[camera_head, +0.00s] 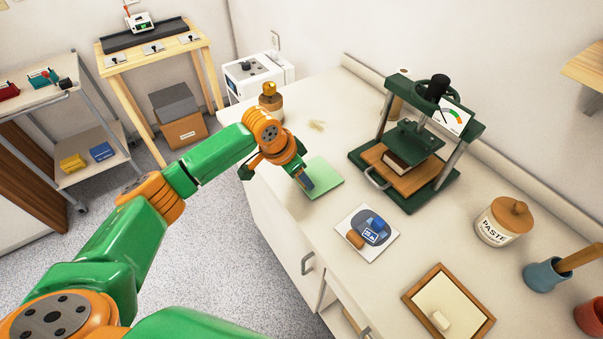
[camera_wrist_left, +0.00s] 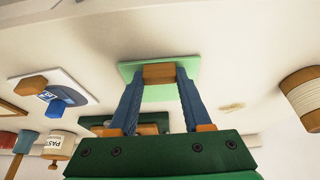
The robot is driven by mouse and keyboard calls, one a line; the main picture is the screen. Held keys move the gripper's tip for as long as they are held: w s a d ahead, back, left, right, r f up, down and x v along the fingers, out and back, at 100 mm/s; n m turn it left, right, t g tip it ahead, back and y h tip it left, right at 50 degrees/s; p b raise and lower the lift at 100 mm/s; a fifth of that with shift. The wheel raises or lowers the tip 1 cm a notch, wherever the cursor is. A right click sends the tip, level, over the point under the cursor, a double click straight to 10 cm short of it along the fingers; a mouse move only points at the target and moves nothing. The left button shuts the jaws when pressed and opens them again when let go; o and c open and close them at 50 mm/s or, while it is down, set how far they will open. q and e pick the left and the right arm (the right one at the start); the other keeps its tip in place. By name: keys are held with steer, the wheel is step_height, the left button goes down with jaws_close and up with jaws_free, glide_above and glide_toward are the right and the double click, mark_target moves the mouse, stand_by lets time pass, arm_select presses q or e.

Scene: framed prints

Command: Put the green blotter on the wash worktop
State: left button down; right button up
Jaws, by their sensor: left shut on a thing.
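The green blotter (camera_head: 325,177) is a flat, pale green square at the left part of the white worktop (camera_head: 330,120). It lies level on the worktop or just above it; I cannot tell which. My left gripper (camera_head: 307,183) reaches down over it from the left. In the left wrist view, my left gripper (camera_wrist_left: 158,76) is shut on the small wooden grip block of the green blotter (camera_wrist_left: 190,65). The gripper hides part of the blotter in the head view.
A brown-topped jar (camera_head: 270,98) stands behind the gripper. A green press (camera_head: 415,150) stands right of the blotter. A white tile with blue and orange items (camera_head: 366,233) lies nearer. A wood-framed board (camera_head: 447,305) and a paste jar (camera_head: 505,222) are farther right.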

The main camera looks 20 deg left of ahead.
arm_select(q)
steer(key=shift+f, duration=0.1)
steer(key=shift+c, duration=1.7)
jaws_free()
steer(key=v, duration=1.2)
